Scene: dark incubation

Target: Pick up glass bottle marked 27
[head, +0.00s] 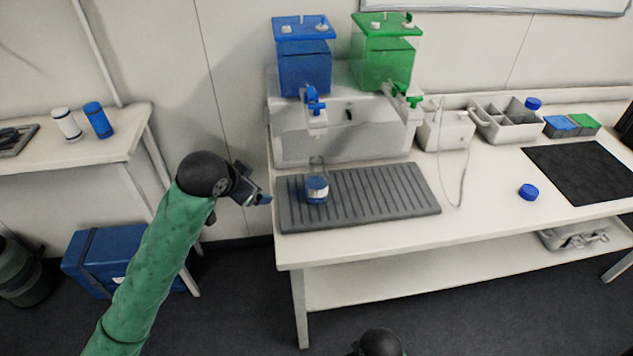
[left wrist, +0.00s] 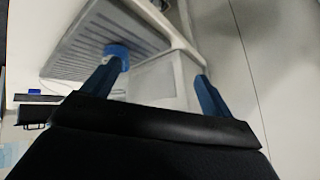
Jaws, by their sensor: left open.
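A glass bottle (head: 317,186) with blue contents and a pale label stands upright on the left part of the grey ribbed drain mat (head: 400,208). The number on its label is too small to read. The bottle's blue shape also shows in the left wrist view (left wrist: 116,50), partly behind one fingertip. My left gripper (head: 262,199) is open and empty at the left edge of the bench, left of the bottle and apart from it. Its two blue fingers also show in the left wrist view (left wrist: 160,85). A dark rounded part of mine shows at the bottom edge; my right gripper is not visible.
A blue tank (head: 304,68) and a green tank (head: 383,62) with taps stand behind the mat. A blue cap (head: 528,191) lies on the white bench (head: 480,210), left of a black mat (head: 585,170). A divided caddy (head: 505,125) stands at the back. A side table (head: 100,150) is at left.

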